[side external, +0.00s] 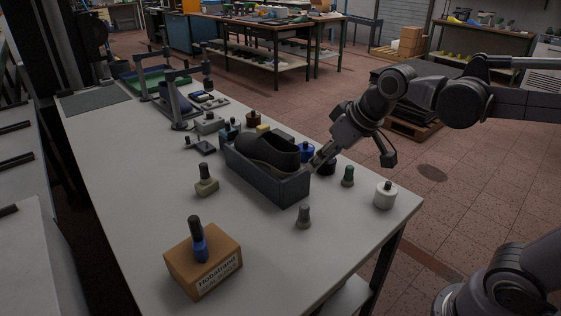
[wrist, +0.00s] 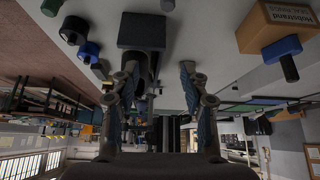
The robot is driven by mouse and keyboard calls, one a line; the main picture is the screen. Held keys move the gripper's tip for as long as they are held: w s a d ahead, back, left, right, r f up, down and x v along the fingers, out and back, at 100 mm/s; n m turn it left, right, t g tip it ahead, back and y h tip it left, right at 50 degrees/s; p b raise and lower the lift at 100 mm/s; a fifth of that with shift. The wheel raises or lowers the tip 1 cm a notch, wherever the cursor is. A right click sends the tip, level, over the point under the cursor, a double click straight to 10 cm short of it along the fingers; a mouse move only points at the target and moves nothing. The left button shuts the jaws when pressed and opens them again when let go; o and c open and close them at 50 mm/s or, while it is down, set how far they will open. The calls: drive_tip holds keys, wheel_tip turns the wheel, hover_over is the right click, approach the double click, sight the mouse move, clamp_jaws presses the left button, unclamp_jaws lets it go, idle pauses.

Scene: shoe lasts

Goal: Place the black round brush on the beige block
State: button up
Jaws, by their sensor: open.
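A small beige block (side external: 206,188) with a dark knob-like piece on top stands left of the shoe box.
A dark box (side external: 285,187) holding a black shoe (side external: 268,152) stands mid-table. A cardboard box (side external: 204,262) carries a blue brush (side external: 200,246). Blue (side external: 306,150), green (side external: 347,177), grey (side external: 303,217) and white (side external: 385,196) pieces stand around.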

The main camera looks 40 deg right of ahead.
drive_tip(key=s+d+f+m, duration=0.1)
drive_tip(key=s+d+f, duration=0.1)
drive_tip(key=s+f, duration=0.4)
drive_tip(key=shift+s+f+t+h, duration=0.3)
drive_tip(key=shift+s+t, duration=0.1)
drive_tip(key=shift+s, duration=0.8)
